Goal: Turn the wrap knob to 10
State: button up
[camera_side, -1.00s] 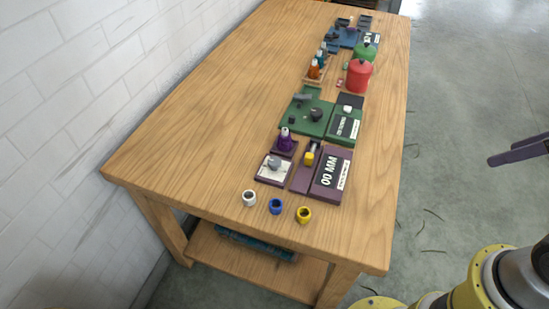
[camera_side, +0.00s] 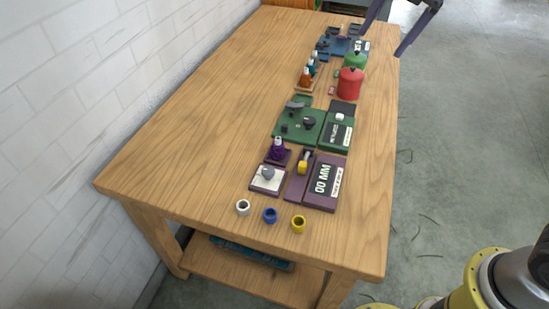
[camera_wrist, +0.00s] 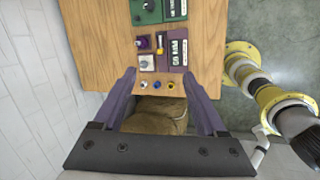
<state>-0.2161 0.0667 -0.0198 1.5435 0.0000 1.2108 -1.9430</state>
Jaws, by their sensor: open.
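No label clearly marks the wrap knob; the panel print is too small to read. A grey knob (camera_side: 268,173) sits on a white plate on the purple station. A dark round knob (camera_side: 309,123) sits on the green station (camera_side: 290,135). A purple panel (camera_side: 325,185) has a dark display reading "00 MM"; the green station's display (camera_side: 337,135) is not legible. My gripper (camera_side: 402,28) is partly in the side view at top right, high and away from both knobs. In the wrist view my open, empty gripper (camera_wrist: 159,76) has its purple fingers spread, with the purple station beyond them.
White (camera_side: 243,207), blue (camera_side: 270,215) and yellow (camera_side: 298,223) rings lie near the table's front. The table's left side (camera_side: 200,120) is clear.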

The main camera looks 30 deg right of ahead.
jog(key=w+a+f+n+g, duration=0.1)
jog(key=w+a+f+n, duration=0.25)
jog(key=w+a, duration=0.2)
jog(key=n+g, duration=0.3)
send_over(268, 170)
notch_tip(268, 170, down, 19)
jog(key=shift+h, duration=0.4)
notch_tip(268, 170, down, 13)
jog(key=shift+f, duration=0.2)
jog(key=shift+c, duration=0.2)
grip_shut()
